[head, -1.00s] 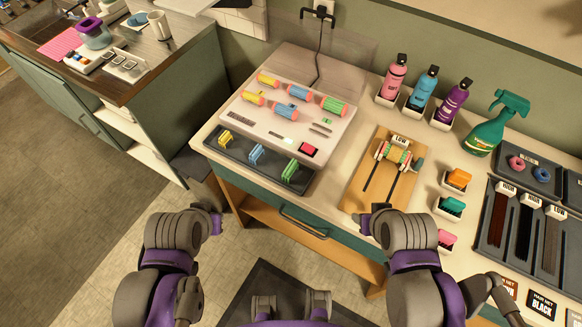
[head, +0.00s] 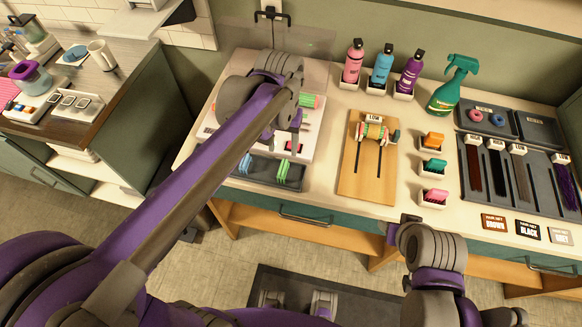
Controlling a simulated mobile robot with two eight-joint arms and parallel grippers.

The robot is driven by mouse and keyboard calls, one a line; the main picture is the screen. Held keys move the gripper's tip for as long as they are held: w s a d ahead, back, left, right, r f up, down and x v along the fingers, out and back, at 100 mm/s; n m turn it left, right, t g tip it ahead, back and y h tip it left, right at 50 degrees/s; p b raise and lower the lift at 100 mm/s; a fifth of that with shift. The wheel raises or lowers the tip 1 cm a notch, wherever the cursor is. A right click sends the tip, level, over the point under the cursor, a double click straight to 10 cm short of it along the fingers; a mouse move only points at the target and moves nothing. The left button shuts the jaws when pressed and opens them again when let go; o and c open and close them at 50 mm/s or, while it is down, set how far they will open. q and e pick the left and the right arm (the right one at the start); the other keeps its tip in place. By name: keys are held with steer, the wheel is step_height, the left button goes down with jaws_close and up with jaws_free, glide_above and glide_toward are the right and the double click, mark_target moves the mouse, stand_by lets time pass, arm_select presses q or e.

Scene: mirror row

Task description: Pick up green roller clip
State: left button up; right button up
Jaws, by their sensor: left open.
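The green roller clip (head: 282,172) stands in the dark tray (head: 301,181) at the front of the white roller case. A blue clip (head: 245,164) stands to its left in the same tray. My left gripper (head: 295,142) is open and empty, pointing down above the case, a little up and right of the green clip in the picture. My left arm and hand cover most of the case and the tray's left part. My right gripper (head: 390,231) is low in front of the table edge, and its finger gap does not show clearly.
A wooden board (head: 355,187) with a roller device lies right of the case. Pink, blue and purple bottles (head: 382,66) and a green spray bottle (head: 453,87) stand behind. Small clip holders (head: 434,166) and a dark hair tray (head: 511,174) are further right.

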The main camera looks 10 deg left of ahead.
arm_select(q)
glide_above(283, 166)
steer(key=f, duration=0.4)
steer(key=shift+d+f, duration=0.3)
steer(key=shift+f, duration=0.1)
steer(key=shift+w+a+f, duration=0.1)
steer(key=shift+a+f, duration=0.05)
steer(key=shift+f, duration=1.35)
steer(key=shift+w+a+f, duration=0.1)
steer(key=shift+a+f, duration=0.05)
steer(key=shift+f, duration=1.3)
steer(key=shift+s, duration=0.1)
jaws_close()
